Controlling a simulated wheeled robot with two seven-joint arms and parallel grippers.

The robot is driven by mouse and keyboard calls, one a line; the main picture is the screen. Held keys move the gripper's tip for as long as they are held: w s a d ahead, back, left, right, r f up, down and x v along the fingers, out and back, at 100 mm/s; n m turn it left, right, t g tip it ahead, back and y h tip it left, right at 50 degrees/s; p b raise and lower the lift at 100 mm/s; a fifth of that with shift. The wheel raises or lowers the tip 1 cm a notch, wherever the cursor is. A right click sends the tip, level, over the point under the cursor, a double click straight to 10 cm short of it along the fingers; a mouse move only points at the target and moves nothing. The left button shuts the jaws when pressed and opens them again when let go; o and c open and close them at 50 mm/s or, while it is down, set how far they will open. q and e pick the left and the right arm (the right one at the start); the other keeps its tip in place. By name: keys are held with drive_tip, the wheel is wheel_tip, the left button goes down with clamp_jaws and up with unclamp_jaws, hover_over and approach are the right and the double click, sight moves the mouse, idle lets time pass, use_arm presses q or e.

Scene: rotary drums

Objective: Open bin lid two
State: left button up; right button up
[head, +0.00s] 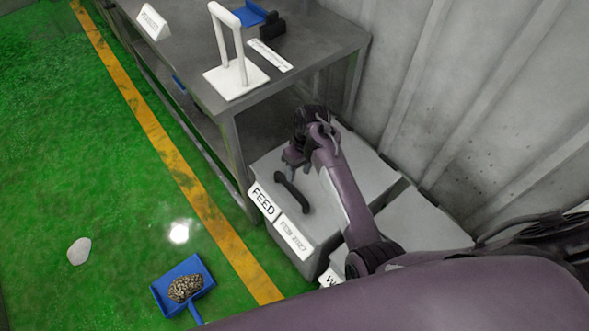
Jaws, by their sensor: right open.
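A grey bin labelled FEED (318,234) stands beside the table, with its flat lid (328,205) down and a dark curved handle (291,190) on top. A second grey bin (425,224) stands nearer to me; its label, starting with W, is mostly hidden by my right arm, and its lid looks down. No handle shows on it. My right gripper (297,157) is open over the far part of the FEED lid, just beyond the handle and apart from it. My left gripper is out of view.
A grey table (305,50) holds a white stand (236,80) and small items. A corrugated wall (480,90) closes off the right. On the green floor lie a blue dustpan (166,288) with a patterned lump (186,288) and a white lump (79,251).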

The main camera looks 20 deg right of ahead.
sight(292, 187)
drive_tip(key=f, duration=0.2)
drive_tip(key=a+f, duration=0.1)
drive_tip(key=f, duration=0.2)
drive_tip(key=shift+a+f, duration=0.4)
drive_tip(key=shift+f, duration=0.3)
drive_tip(key=shift+a+f, duration=0.1)
drive_tip(key=shift+f, duration=0.05)
drive_tip(key=c, duration=0.7)
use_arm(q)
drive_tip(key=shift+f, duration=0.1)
use_arm(e)
clamp_jaws()
